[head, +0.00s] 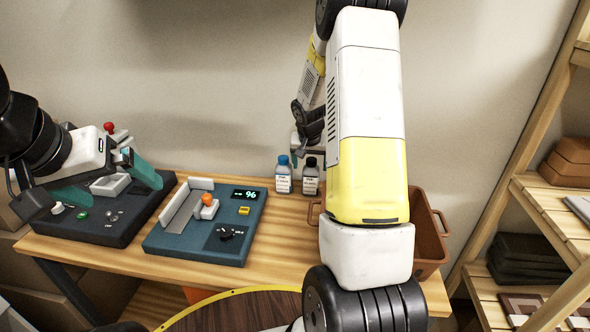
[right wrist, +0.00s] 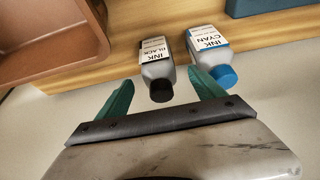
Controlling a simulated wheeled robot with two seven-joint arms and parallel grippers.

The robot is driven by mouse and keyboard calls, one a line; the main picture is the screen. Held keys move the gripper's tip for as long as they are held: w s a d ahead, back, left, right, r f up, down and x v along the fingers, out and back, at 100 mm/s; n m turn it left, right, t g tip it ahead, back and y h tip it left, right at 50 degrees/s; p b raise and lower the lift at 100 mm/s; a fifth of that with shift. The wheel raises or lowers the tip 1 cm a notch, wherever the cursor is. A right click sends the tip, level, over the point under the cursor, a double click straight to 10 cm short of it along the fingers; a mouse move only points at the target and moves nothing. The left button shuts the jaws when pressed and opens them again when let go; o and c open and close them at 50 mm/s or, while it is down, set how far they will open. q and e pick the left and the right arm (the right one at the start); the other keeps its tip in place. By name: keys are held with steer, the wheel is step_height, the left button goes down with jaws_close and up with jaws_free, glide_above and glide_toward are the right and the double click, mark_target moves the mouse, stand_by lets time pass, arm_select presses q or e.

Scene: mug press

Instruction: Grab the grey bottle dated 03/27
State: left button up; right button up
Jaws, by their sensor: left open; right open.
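Two grey bottles stand side by side at the back of the table. One has a black cap (head: 310,177) and an "INK BLACK" label; it also shows in the right wrist view (right wrist: 155,58). The other has a blue cap (head: 283,177) and an "INK CYAN" label, also in the right wrist view (right wrist: 207,60). I cannot read a date on either. My right gripper (right wrist: 160,78) is open, with the black-capped bottle in line between its fingertips; nothing is gripped. My left gripper (head: 118,192) is open and empty over the dark device at left.
A dark device (head: 112,222) and a blue panel with a "96" display (head: 205,245) cover the left of the table. A brown bin (head: 430,232) stands right of the bottles, partly hidden by my right arm. Wooden shelves (head: 545,200) rise at right.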

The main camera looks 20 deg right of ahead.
mark_target(311, 173)
steer(key=x, duration=0.8)
steer(key=shift+w+d+r, duration=0.2)
steer(key=shift+w+d, duration=0.05)
steer(key=shift+c, duration=0.5)
jaws_close()
